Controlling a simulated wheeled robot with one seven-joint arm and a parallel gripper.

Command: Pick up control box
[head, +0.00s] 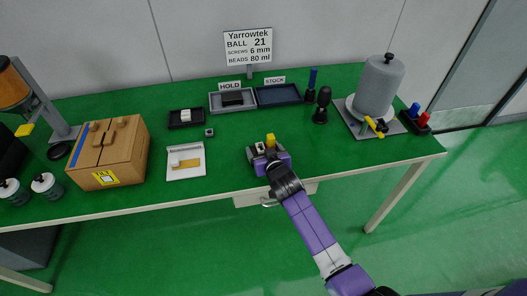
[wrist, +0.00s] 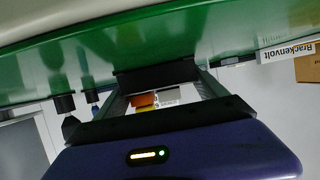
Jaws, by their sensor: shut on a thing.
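The control box (head: 252,154) is a small dark grey box with a yellow part and a whitish part on top, near the front edge of the green table in the head view. My purple gripper (head: 269,157) reaches it from the front and is shut on it, covering much of its near side. In the wrist view my two fingers stand on either side of the dark box (wrist: 155,76), with orange and pale grey parts showing between them. I cannot tell whether the box rests on the table or is slightly raised.
A white tray (head: 185,173) and a brown box (head: 122,170) lie to the left. Behind are a black tray (head: 174,126), a grey HOLD tray (head: 217,109) and a dark blue STOCK tray (head: 278,104). Green table around the control box is clear.

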